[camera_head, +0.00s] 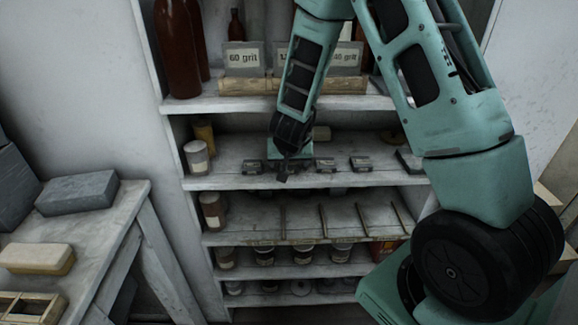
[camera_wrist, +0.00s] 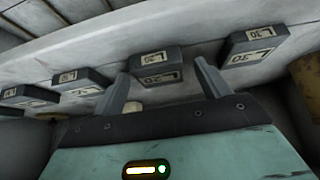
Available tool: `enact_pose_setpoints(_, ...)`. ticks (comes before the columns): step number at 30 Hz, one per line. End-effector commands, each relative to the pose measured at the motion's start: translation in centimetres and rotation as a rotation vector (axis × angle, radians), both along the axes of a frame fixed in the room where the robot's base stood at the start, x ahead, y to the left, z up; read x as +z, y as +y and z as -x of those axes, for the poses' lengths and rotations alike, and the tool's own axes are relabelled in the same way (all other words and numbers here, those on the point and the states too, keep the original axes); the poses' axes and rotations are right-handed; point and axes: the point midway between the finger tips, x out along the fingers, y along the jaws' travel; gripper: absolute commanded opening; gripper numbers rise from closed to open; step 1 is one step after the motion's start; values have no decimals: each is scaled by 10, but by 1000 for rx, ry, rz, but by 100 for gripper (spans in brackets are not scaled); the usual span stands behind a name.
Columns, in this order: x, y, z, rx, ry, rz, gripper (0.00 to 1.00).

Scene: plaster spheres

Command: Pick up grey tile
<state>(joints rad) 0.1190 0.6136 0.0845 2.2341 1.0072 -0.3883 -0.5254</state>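Several small dark grey blocks with pale labels sit in a row on the middle shelf, including a left one (camera_head: 252,166), one right of my gripper (camera_head: 325,165) and one farther right (camera_head: 360,163). I cannot tell which of them is the grey tile. My gripper (camera_head: 285,172) reaches down over this shelf and hides part of the row. In the wrist view, my gripper (camera_wrist: 161,72) has its two fingers spread, with nothing held. A grey block labelled 20 (camera_wrist: 156,62) shows between the fingertips, apparently ahead of them. Another block labelled 30 (camera_wrist: 256,45) is to the right.
The upper shelf holds brown bottles (camera_head: 178,50) and grey plates marked with grit numbers (camera_head: 243,58). A pale can (camera_head: 196,157) stands left on the middle shelf. Jars (camera_head: 264,255) stand lower. A table (camera_head: 110,235) with grey and tan blocks is at left.

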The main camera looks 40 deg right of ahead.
Motion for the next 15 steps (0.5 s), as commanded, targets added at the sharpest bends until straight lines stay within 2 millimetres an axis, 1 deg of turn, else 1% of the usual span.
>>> enact_pose_setpoints(1,0,0,0,0,0,0,64)
enact_pose_setpoints(2,0,0,0,0,0,0,56)
enact_pose_setpoints(3,0,0,0,0,0,0,45)
enact_pose_setpoints(5,0,0,0,0,0,0,28)
enact_pose_setpoints(6,0,0,0,0,0,0,22)
enact_pose_setpoints(15,1,0,0,0,0,0,22)
